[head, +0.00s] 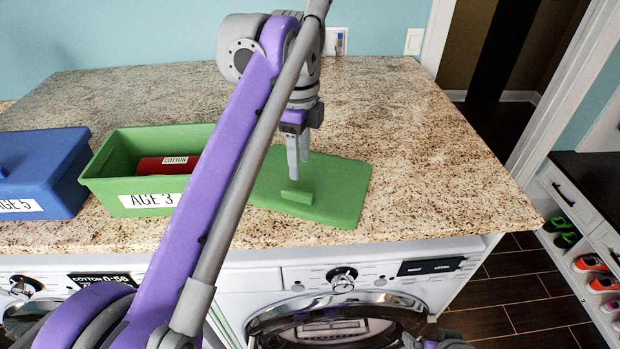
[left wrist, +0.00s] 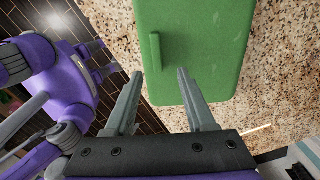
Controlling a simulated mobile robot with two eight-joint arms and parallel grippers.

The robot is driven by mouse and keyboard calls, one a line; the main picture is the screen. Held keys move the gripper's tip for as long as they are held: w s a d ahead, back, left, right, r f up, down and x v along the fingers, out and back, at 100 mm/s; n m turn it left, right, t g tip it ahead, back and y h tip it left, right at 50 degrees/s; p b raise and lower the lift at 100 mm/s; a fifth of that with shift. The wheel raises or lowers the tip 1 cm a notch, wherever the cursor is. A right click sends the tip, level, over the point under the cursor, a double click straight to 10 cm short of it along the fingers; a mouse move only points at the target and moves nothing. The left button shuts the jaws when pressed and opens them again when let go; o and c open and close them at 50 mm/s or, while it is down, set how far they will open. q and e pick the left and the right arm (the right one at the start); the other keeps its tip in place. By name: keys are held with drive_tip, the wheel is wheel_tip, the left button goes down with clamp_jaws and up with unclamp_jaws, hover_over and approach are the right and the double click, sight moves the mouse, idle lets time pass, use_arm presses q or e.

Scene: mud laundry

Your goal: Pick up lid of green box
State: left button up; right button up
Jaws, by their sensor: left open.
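The green lid (head: 340,192) lies flat on the granite counter, to the right of the green box (head: 105,172) labelled AGE 3. Its raised bar handle (head: 297,195) faces up. My left gripper (head: 298,172) points down just above the handle. In the left wrist view, the open, empty fingers (left wrist: 160,74) point toward the lid (left wrist: 215,40), with the handle (left wrist: 155,52) ahead between their tips. I cannot tell whether they touch it. My left arm hides part of the box and the lid's left edge. Part of my right arm and gripper (left wrist: 105,62) shows at left there.
A closed blue box (head: 40,170) labelled AGE 5 stands left of the green box. The counter (head: 430,150) is clear behind and right of the lid. Its front edge is close, above the washing machines.

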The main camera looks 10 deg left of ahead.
sight(297, 192)
use_arm(q)
drive_tip(key=shift+s+f, duration=0.2)
drive_tip(key=shift+f, duration=0.4)
drive_tip(key=shift+s+f, duration=0.15)
drive_tip(key=shift+f, duration=0.45)
drive_tip(key=f, duration=0.5)
drive_tip(key=shift+a+f+b, duration=0.3)
drive_tip(key=shift+b, duration=0.05)
drive_tip(key=shift+w, duration=0.1)
clamp_jaws()
